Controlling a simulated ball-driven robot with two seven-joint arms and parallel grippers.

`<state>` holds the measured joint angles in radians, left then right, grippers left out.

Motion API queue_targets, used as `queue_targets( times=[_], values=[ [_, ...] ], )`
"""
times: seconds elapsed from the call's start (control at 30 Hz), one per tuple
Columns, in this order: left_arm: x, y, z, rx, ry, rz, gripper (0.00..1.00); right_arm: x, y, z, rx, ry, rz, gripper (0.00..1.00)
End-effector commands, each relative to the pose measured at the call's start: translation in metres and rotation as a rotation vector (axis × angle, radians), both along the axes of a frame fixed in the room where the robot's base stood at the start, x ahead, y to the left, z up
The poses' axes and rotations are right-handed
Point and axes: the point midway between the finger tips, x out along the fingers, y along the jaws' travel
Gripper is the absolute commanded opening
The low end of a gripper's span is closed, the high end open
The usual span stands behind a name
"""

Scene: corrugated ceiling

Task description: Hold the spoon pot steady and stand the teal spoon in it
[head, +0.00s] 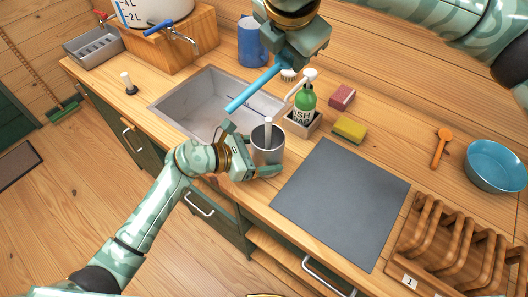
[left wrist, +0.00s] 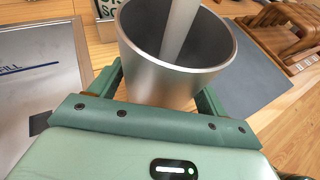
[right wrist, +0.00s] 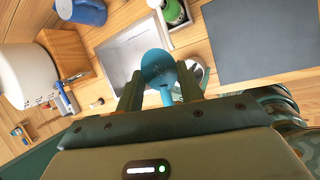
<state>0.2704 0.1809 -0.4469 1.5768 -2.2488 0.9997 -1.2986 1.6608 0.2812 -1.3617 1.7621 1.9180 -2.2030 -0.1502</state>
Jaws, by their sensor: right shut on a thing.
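The spoon pot (head: 267,155) is a silver metal cup standing upright on the counter between the sink and a dark board. A grey handle (head: 268,130) stands in it. My left gripper (head: 258,167) is at the pot, with one finger on either side. The left wrist view shows the pot (left wrist: 165,82) between these fingers; whether they press on it is unclear. My right gripper (head: 279,66) is shut on the teal spoon (head: 250,91) and holds it tilted above the sink side, up and left of the pot. The spoon's round end shows in the right wrist view (right wrist: 158,66).
The sink (head: 190,101) is left; the dark board (head: 340,200) is right and bare. A sponge (head: 349,129), a blue mug (head: 250,42), a blue bowl (head: 495,168) and a wooden rack (head: 450,245) stand around.

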Motion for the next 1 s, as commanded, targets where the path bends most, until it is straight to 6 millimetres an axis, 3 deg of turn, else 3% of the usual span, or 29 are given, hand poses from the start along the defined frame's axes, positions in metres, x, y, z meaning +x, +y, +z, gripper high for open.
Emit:
queue_targets(
  times=[0.03,0.1,0.33,1.0],
  values=[
    [0.000,0.000,0.000,0.000,0.000,0.000,0.61,0.000,0.000,0.000,0.000,0.000,0.000,0.16],
    [0.000,0.000,0.000,0.000,0.000,0.000,0.42,0.000,0.000,0.000,0.000,0.000,0.000,0.16],
    [0.000,0.000,0.000,0.000,0.000,0.000,0.42,0.000,0.000,-0.004,0.000,0.001,0.000,0.16],
    [0.000,0.000,0.000,0.000,0.000,0.000,0.42,0.000,0.000,-0.051,0.000,0.001,0.000,0.16]
  ],
)
